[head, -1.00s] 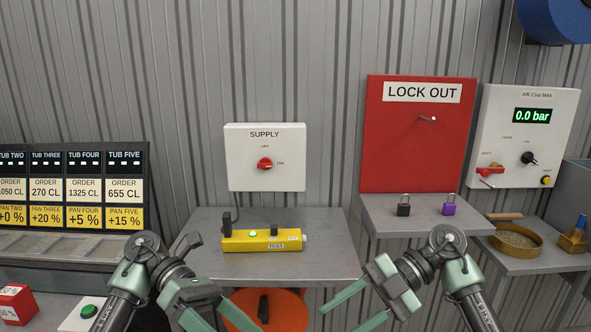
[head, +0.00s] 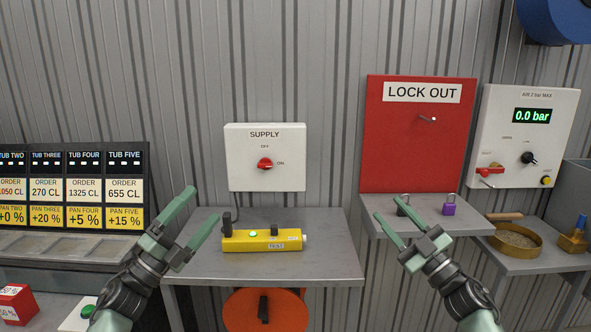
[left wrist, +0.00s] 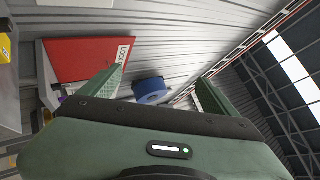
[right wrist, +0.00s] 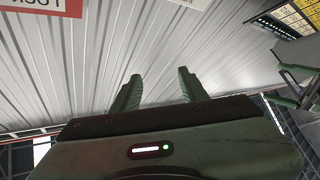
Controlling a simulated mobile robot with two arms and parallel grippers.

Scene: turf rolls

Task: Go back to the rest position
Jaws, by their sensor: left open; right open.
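My left gripper (head: 198,216) is open and empty in the head view, with its fingers pointing up, left of the yellow tester (head: 262,240) on the grey shelf. Its fingers also show apart in the left wrist view (left wrist: 160,85). My right gripper (head: 390,222) is open and empty, in front of the shelf with the padlocks. Its fingers show apart with nothing between them in the right wrist view (right wrist: 158,88). One fingertip overlaps the black padlock (head: 404,207) in the picture; I cannot tell any contact. The purple padlock (head: 449,206) stands to its right.
A supply switch box (head: 265,157) and a red lock out board (head: 420,135) hang on the corrugated wall. An air panel (head: 527,137) is at right, above a round sieve (head: 515,238). A tub display (head: 72,187) is at left. An orange reel (head: 262,312) sits below the shelf.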

